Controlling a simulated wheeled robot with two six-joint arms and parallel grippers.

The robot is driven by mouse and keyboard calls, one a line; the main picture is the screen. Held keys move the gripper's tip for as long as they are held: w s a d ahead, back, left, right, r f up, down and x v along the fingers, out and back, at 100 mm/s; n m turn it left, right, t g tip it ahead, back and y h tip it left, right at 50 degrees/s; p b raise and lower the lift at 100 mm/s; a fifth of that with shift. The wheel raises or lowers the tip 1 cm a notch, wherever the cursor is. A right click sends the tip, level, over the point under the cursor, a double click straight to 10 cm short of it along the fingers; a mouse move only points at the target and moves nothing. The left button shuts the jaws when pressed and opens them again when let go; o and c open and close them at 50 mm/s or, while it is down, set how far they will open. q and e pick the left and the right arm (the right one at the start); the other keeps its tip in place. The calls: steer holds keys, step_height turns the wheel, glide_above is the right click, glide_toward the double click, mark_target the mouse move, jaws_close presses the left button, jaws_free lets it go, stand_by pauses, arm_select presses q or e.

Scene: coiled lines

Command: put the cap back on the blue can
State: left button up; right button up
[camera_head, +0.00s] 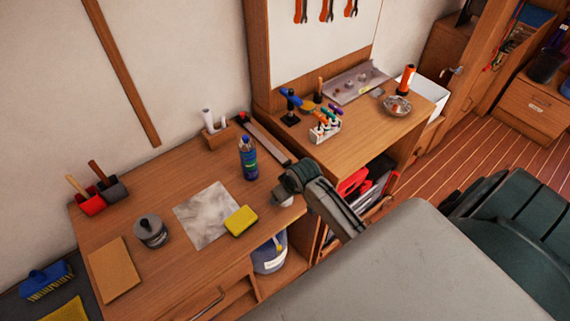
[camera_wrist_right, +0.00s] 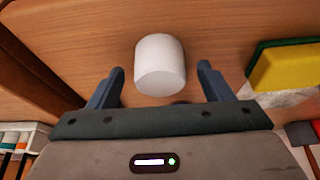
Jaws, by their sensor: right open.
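The blue can (camera_head: 249,160) stands upright on the wooden desk, with a coloured label and a narrow top. A small white cylinder, which looks like the cap (camera_wrist_right: 160,64), is on the wooden top in the right wrist view. In the head view a white edge of the cap (camera_head: 286,202) shows just below my right gripper (camera_head: 280,196). In the wrist view my right gripper (camera_wrist_right: 161,70) is open, with a finger on each side of the cap and gaps between. My left gripper is not in view.
A yellow sponge (camera_head: 241,221) lies on a grey sheet (camera_head: 200,212) near the cap. A long dark-edged bar (camera_head: 262,138) lies behind the can.

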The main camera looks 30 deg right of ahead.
steer(key=shift+w+f, duration=0.1)
steer(key=shift+f, duration=0.15)
steer(key=c, duration=1)
steer(key=shift+r, duration=0.1)
steer(key=shift+c, duration=0.2)
steer(key=shift+r+b, duration=0.45)
step_height(320, 180, up, 2)
steer(key=shift+b, duration=0.7)
steer(key=s+a+r+b, duration=0.2)
steer(key=s+a+b, duration=0.3)
steer(key=s, duration=0.9)
steer(key=shift+a, duration=1.6)
